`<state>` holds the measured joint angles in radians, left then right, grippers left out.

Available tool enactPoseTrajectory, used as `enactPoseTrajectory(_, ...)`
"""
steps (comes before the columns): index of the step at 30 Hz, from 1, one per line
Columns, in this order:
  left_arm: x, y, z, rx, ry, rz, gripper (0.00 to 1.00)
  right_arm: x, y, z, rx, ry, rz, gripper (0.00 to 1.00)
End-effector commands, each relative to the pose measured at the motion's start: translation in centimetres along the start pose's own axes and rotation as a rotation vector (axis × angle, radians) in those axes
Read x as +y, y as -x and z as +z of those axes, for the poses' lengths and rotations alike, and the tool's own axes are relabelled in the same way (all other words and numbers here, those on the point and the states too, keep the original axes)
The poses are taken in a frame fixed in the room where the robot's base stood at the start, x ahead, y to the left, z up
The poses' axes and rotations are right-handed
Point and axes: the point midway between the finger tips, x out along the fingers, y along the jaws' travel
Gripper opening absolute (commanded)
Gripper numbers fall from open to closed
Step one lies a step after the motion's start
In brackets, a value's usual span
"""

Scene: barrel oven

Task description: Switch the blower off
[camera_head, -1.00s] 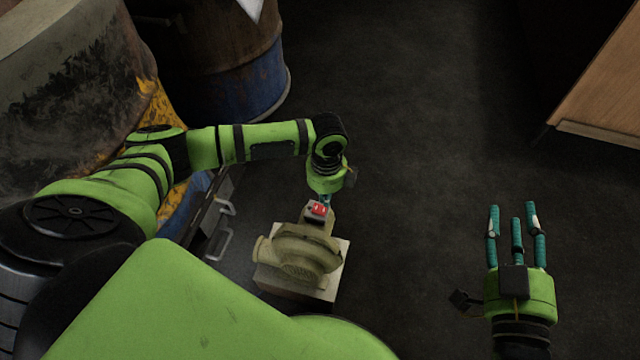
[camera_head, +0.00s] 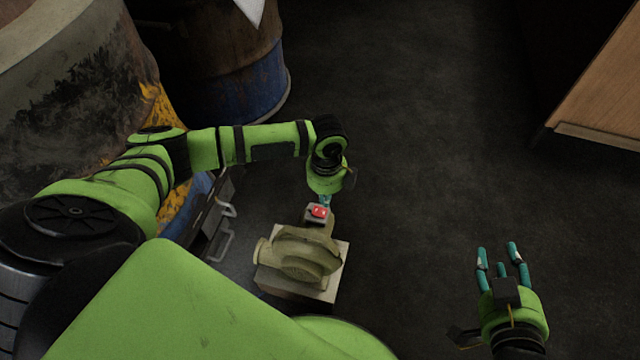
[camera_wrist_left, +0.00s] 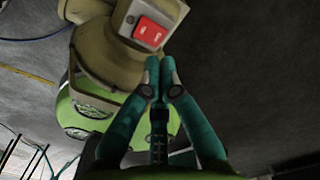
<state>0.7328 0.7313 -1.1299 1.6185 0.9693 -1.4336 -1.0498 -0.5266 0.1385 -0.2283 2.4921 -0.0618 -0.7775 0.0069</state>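The blower (camera_head: 298,254) is a tan, rounded machine on a pale block, low in the middle of the head view. Its red rocker switch (camera_head: 319,211) sits on the box at its far end. My left gripper (camera_head: 325,200) is right at the switch, its fingers mostly hidden behind the wrist. In the left wrist view the fingertips (camera_wrist_left: 160,62) are drawn together, empty, just below the red switch (camera_wrist_left: 150,32); whether they touch it I cannot tell. My right gripper (camera_head: 499,250) is at the lower right, fingers spread and empty, far from the blower.
A large sooty barrel (camera_head: 70,90) stands at the left, with a metal door and handle (camera_head: 222,240) beside the blower. A rusty blue drum (camera_head: 240,75) is behind. A wooden cabinet (camera_head: 605,100) is at the upper right. The dark floor between is clear.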

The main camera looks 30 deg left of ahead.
Motion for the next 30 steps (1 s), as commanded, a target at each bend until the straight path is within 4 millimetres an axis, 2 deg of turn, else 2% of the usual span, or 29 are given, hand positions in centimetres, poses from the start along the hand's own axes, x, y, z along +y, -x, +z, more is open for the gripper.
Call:
enactPoseTrajectory(14, 0.0, 0.6, 0.0, 0.000, 0.000, 0.000, 0.00, 0.7, 0.8, 3.8, -0.193, -0.013, 0.012, 0.40)
enactPoseTrajectory(30, 0.0, 1.1, 0.0, 0.000, 0.000, 0.000, 0.00, 1.4, 2.5, 7.8, -0.408, -0.028, 0.024, 0.40)
